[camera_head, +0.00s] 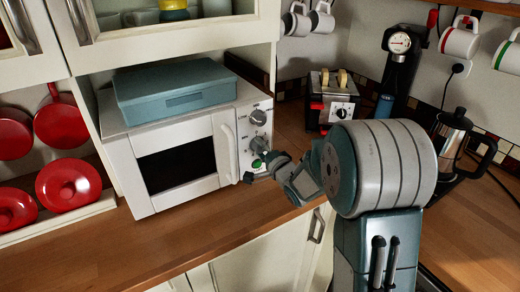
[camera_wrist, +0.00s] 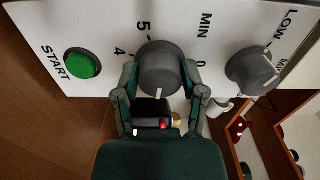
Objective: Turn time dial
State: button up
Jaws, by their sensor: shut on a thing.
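A white microwave (camera_head: 172,150) stands on the wooden counter with its door closed. Its control panel has two grey dials and a green start button (camera_wrist: 83,64). The time dial (camera_wrist: 160,72), the lower one, sits between my gripper's fingers in the wrist view, marked with numbers and MIN around it. My gripper (camera_wrist: 163,84) is shut on the time dial, one finger on each side. The other dial (camera_wrist: 252,72), labelled LOW, is apart from the fingers; it also shows in the head view (camera_head: 258,117).
A blue-grey box (camera_head: 175,90) lies on top of the microwave. A toaster (camera_head: 335,100) with bread stands to its right on the counter. The counter in front of the microwave is clear.

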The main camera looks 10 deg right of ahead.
jog(key=shift+d+f+m, duration=0.1)
jog(key=shift+f+m, duration=0.05)
jog(key=shift+m, duration=0.15)
jog(key=o, duration=1.1)
jog(key=shift+w, duration=0.1)
jog(key=v, duration=1.2)
